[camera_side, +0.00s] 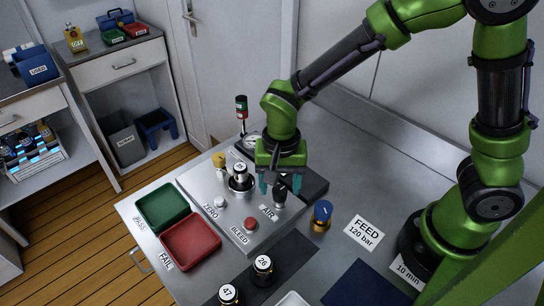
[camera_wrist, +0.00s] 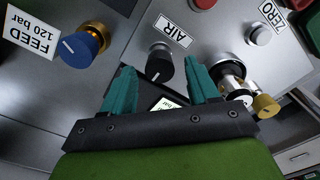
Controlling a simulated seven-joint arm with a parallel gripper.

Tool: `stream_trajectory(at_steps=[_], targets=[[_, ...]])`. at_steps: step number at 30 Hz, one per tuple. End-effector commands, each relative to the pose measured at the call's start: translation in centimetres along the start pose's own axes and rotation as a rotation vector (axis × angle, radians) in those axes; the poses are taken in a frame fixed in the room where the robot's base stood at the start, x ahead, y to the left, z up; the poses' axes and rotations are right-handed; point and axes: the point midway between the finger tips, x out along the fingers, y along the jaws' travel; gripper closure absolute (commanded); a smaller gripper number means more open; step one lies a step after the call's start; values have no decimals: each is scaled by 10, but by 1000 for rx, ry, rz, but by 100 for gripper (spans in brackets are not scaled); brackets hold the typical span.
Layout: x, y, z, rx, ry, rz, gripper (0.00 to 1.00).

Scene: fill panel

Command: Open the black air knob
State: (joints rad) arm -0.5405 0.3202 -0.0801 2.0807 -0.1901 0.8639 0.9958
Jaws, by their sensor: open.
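The black air knob (camera_side: 280,197) stands on the steel panel (camera_side: 213,185) behind the AIR label (camera_side: 269,212). In the wrist view the knob (camera_wrist: 160,65) has a pale pointer line on its top. My gripper (camera_side: 281,185) is open and points down over the knob. Its teal fingertips show in the wrist view (camera_wrist: 160,70), one on each side of the knob, with gaps that look clear. I cannot tell how far above the panel the tips are. Nothing is held.
A blue-topped brass knob (camera_side: 321,215) stands near the FEED label (camera_side: 364,232). A red BLEED button (camera_side: 250,224), a ZERO button (camera_side: 220,203) and a bottle marked 15 (camera_side: 240,175) in a holder sit close by. Green (camera_side: 162,207) and red (camera_side: 191,241) trays lie left.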

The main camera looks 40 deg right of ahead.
Motion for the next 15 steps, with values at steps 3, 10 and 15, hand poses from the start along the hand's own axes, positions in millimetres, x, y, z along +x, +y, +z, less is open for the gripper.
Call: stream_trajectory(at_steps=[3,10,15], targets=[[10,1,0,1,-1,2,40],[13,0,0,2,-1,0,40],[13,0,0,1,-1,0,50]])
